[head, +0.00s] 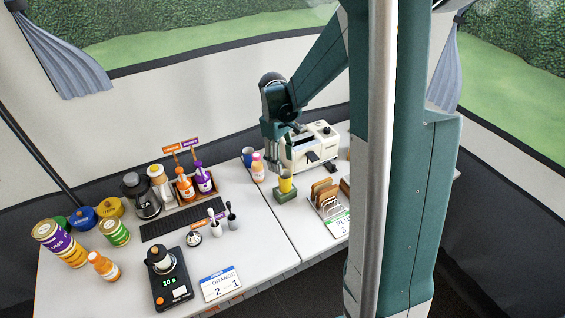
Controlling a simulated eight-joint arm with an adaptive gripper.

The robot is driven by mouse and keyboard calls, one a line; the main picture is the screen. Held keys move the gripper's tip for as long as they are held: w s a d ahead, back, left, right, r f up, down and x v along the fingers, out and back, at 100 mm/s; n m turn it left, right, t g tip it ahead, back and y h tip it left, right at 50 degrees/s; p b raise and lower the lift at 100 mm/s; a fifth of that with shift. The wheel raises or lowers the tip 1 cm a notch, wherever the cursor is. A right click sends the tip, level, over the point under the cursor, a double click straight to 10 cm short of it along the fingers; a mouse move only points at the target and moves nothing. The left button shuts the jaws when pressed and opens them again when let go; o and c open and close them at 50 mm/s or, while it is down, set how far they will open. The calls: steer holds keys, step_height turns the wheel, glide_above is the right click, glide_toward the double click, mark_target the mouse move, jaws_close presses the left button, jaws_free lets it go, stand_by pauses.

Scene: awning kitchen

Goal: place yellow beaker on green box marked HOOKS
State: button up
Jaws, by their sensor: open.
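The yellow beaker (286,184) stands upright on top of a small green box (287,195) on the right part of the table. The lettering on the box is too small to read. My gripper (278,165) points down just above and slightly left of the beaker, behind it in this view. It is open and appears empty. I cannot tell whether a fingertip touches the beaker.
A white toaster-like appliance (312,147) stands right behind the gripper. A bread rack (325,196) stands to the right.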

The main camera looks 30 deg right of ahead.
stand_by(0.5)
steer(key=s+a+r+m+t, duration=0.1)
steer(key=s+a+r+t, duration=0.1)
steer(key=s+a+r, duration=0.3)
steer(key=s+a+r+m+t, duration=0.1)
steer(key=s+a+r, duration=0.15)
steer(key=r, duration=0.55)
steer(key=s+a+r+m+t, duration=0.1)
steer(key=s+a+r+t, duration=0.1)
steer(key=s, duration=0.6)
steer(key=s+a+r+m+t, duration=0.2)
steer(key=s+a+r+t, duration=0.1)
steer(key=s, duration=0.5)
steer(key=shift+a+r+y, duration=0.3)
steer(key=shift+a+r, duration=0.25)
steer(key=shift+a, duration=0.4)
stand_by(0.3)
